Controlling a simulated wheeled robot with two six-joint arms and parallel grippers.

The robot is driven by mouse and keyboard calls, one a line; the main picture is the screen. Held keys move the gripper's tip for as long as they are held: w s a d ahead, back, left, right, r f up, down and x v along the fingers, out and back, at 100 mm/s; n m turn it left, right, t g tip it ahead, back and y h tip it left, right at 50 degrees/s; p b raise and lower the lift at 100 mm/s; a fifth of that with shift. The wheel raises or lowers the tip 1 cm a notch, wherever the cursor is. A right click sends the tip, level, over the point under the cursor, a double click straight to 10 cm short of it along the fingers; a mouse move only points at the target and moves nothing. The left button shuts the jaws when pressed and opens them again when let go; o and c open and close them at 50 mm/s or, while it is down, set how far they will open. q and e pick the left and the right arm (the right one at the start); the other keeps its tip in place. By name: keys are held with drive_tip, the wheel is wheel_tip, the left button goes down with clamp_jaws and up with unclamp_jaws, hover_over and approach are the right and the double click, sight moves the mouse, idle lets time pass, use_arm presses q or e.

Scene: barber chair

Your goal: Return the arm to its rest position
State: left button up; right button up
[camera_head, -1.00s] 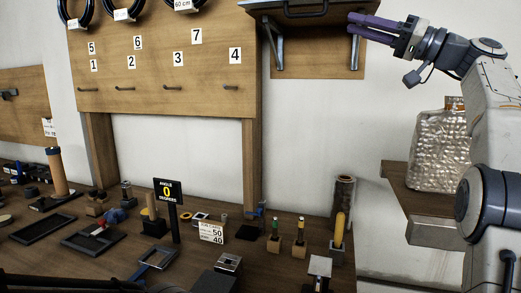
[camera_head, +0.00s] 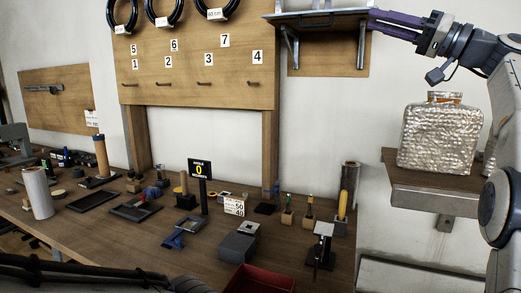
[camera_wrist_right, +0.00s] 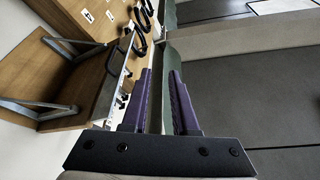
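My right gripper (camera_head: 372,20) is raised at the top right of the head view, with its purple fingers pointing left, close to the right end of the wall shelf (camera_head: 330,18). I cannot tell whether it touches the shelf. In the right wrist view its two fingers (camera_wrist_right: 162,80) stand apart with a narrow gap and nothing clearly held between them. My right arm (camera_head: 500,120) runs down the right edge of the head view. My left gripper is not in view.
A wooden workbench (camera_head: 110,232) carries trays, small tools and a "0" sign (camera_head: 200,169). A foil-like bag (camera_head: 438,135) stands on a side shelf (camera_head: 425,190) near my right arm. Cable coils (camera_head: 165,14) hang on the pegboard. A red bin (camera_head: 260,281) is at the bottom.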

drive_tip(key=w+a+f+m+g+h, duration=0.2)
drive_tip(key=a+f, duration=0.5)
drive_tip(key=a, duration=0.1)
drive_tip(key=w+a+f+m+g+h, duration=0.1)
drive_tip(key=w+a+f+m+h, duration=0.15)
drive_tip(key=a+f, duration=0.55)
drive_tip(key=s+a+f+g+h, duration=0.25)
drive_tip(key=s+a+f, duration=0.35)
drive_tip(key=f, duration=0.3)
drive_tip(key=s+a+f+g+h, duration=0.1)
drive_tip(key=s+a+f+g, duration=0.2)
drive_tip(key=s+a+f, duration=0.45)
drive_tip(key=s+d+f+n+g+h, duration=0.1)
drive_tip(key=s+f+n+g+h, duration=0.25)
drive_tip(key=s+f, duration=0.9)
drive_tip(key=s+d+f+n+h, duration=0.4)
drive_tip(key=s+d+f+h, duration=0.3)
drive_tip(key=s+f, duration=0.6)
use_arm(q)
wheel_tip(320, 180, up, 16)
drive_tip(key=p, duration=1.5)
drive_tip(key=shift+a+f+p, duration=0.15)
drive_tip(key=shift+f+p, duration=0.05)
drive_tip(key=shift+p, duration=0.15)
use_arm(e)
wheel_tip(320, 180, up, 16)
drive_tip(key=d+y, duration=0.1)
drive_tip(key=shift+w, duration=0.25)
